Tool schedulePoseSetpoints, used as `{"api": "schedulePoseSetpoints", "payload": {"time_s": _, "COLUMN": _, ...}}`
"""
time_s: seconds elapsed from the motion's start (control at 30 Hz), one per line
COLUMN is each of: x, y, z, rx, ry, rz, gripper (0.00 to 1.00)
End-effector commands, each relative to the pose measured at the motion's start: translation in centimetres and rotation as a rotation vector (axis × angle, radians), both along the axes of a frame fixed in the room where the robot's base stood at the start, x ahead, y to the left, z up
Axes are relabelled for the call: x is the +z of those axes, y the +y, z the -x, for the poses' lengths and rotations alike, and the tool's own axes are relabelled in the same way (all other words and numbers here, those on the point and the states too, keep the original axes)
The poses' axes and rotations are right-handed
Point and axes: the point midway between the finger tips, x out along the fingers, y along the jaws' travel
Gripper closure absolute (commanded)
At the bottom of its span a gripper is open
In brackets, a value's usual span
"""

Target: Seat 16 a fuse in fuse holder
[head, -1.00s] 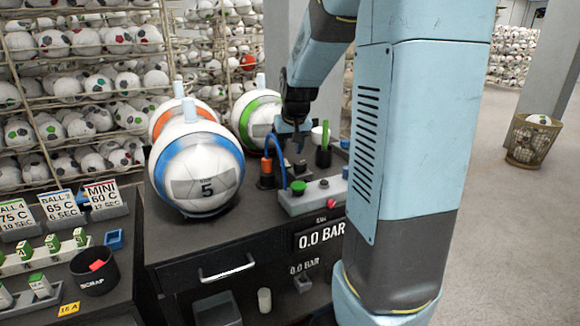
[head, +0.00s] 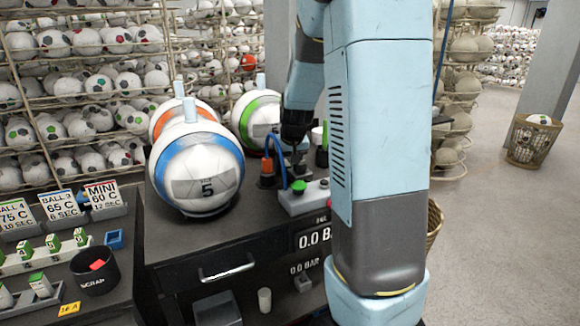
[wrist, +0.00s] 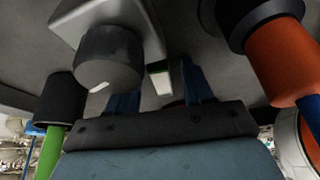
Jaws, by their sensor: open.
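My gripper (head: 298,168) is low over the back of the dark cabinet, among its fittings. In the wrist view its two blue fingers (wrist: 160,95) are apart. A pale block with a green edge (wrist: 161,80) shows between or just beyond them; it may be a fuse, and I cannot tell whether it sits in a holder. I cannot make out the fuse holder for certain.
A dark knob (wrist: 108,58) on a grey block is close to my fingers. An orange connector (wrist: 282,65) with a blue hose and a green-stemmed fitting (wrist: 58,105) flank them. A size 5 ball (head: 205,170) and a green-button box (head: 300,195) stand nearby.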

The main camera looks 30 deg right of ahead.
Motion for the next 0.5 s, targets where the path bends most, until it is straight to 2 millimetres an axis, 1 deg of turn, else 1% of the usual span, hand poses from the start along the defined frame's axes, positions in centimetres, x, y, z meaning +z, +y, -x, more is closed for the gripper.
{"api": "schedulePoseSetpoints", "payload": {"time_s": 0.03, "x": 0.01, "y": 0.00, "z": -0.01, "rx": 0.000, "ry": 0.000, "rz": 0.000, "gripper": 0.52}}
{"api": "schedulePoseSetpoints", "payload": {"time_s": 0.07, "x": 0.01, "y": 0.00, "z": -0.01, "rx": 0.000, "ry": 0.000, "rz": 0.000, "gripper": 0.55}}
{"api": "schedulePoseSetpoints", "payload": {"time_s": 0.5, "x": 0.04, "y": -0.04, "z": 0.00, "rx": -0.001, "ry": 0.000, "rz": 0.000, "gripper": 0.97}}
